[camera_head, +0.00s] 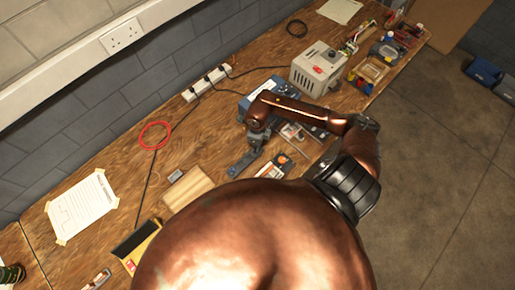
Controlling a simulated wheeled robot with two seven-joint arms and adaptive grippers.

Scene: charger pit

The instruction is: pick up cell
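No cell can be picked out for certain in the head view. My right arm comes in from the right and reaches over the wooden bench, and its small dark gripper (257,139) hangs at the bench's middle, near a blue-grey elongated item (243,162). The fingertips are too small to tell whether they are open or touch anything. An orange and black flat item (274,166) lies just below and to the right of the gripper. A blue device (262,91) is partly hidden behind my forearm. My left gripper is not in view.
A grey box with a red mark (318,70) stands behind the forearm. A power strip (205,83), red ring (155,135), paper sheet (83,207), wooden board (188,188) and yellow-edged box (136,243) are on the bench (115,160). My copper-coloured body hides the bottom middle.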

